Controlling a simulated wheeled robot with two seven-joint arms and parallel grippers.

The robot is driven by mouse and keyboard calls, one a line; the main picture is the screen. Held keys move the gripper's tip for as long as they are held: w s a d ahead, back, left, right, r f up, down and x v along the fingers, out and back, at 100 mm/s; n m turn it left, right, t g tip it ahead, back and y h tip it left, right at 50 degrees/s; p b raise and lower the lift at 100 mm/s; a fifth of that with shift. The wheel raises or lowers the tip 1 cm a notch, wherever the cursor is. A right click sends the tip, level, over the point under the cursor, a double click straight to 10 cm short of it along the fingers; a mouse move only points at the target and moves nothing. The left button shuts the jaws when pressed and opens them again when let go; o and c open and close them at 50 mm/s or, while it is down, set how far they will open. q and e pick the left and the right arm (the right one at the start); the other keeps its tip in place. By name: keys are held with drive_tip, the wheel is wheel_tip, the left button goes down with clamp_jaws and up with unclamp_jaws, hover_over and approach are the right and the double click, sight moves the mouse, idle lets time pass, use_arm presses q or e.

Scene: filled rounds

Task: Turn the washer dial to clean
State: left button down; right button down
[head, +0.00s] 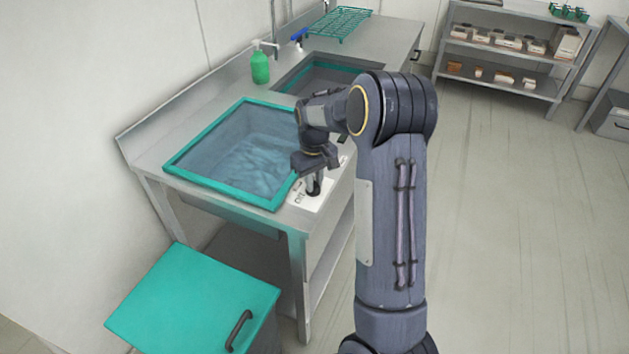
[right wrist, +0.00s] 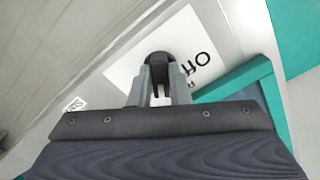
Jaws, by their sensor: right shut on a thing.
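The washer dial is a black knob (right wrist: 158,60) on a white label plate (right wrist: 125,72), set in the metal counter beside the water-filled basin. My right gripper (right wrist: 157,88) is shut on the knob from above, its two grey fingers on either side. In the head view the right gripper (head: 314,186) is over the white plate (head: 300,198) at the counter's front edge. The word "Off" is readable on the plate in the wrist view. Other lettering is partly cut off or covered. Which mark the knob points to cannot be told. My left gripper is not in view.
The teal-rimmed basin (head: 182,166) holds water, right by the dial. A second sink (head: 300,72), a green bottle (head: 260,67) and a teal rack (head: 340,24) are farther back. A teal-lidded bin (head: 190,300) stands in front. Shelves (head: 500,65) are at the back right; the right floor is clear.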

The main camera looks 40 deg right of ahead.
drive_tip(key=m, duration=0.5)
drive_tip(key=shift+r, duration=0.1)
drive_tip(key=shift+w+m, duration=0.1)
drive_tip(key=shift+m, duration=0.3)
drive_tip(key=c, duration=1.4)
unclamp_jaws()
drive_tip(key=shift+a, duration=0.1)
drive_tip(key=shift+o, duration=0.2)
wheel_tip(320, 180, up, 8)
drive_tip(key=shift+f, duration=0.25)
drive_tip(key=shift+r, duration=0.1)
